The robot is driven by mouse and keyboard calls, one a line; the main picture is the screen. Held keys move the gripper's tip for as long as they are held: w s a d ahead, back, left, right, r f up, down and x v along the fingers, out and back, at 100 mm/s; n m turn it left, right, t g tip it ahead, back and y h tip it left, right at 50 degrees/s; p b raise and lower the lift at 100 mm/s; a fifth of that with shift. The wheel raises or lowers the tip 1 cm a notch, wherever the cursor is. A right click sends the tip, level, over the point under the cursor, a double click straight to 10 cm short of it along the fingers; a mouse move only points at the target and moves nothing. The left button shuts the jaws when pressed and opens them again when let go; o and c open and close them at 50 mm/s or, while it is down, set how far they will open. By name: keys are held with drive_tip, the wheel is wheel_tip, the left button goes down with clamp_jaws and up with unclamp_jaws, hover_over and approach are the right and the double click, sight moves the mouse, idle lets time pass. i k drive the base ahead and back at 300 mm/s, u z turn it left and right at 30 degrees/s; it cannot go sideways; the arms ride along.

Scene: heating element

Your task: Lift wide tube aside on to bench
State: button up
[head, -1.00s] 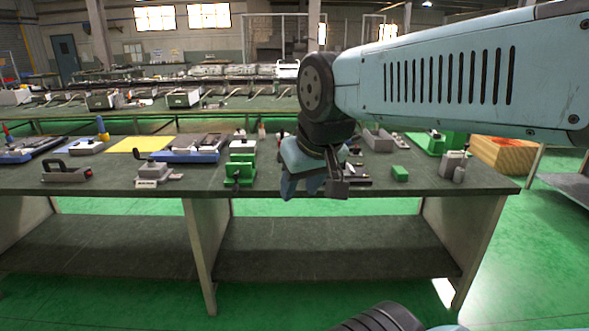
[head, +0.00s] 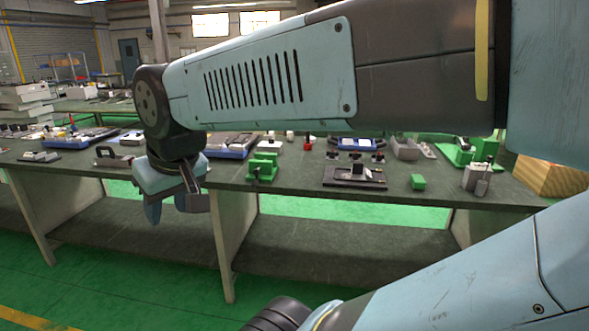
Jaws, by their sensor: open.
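I cannot pick out the wide tube with certainty in the head view. A dark flat plate (head: 342,183) with small dark parts standing on it lies on the bench (head: 300,190) right of the middle. My gripper (head: 173,207) hangs at the front edge of the bench, left of the middle. Its two fingers point down, apart, with nothing seen between them. It is well to the left of the dark plate. My arm crosses the upper picture and hides part of the benches behind.
A green fixture (head: 262,168) stands right of my gripper, and a small green block (head: 418,182) lies right of the plate. A grey box-like item (head: 479,177) and a wooden crate (head: 550,178) are at the right. Bare bench top shows along the front edge.

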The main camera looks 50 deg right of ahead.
sight(359, 174)
drive_tip(key=u, duration=0.6)
drive_tip(key=i, duration=1.9)
drive_tip(key=z, duration=3.35)
drive_tip(key=i, duration=0.85)
drive_tip(key=z, duration=0.05)
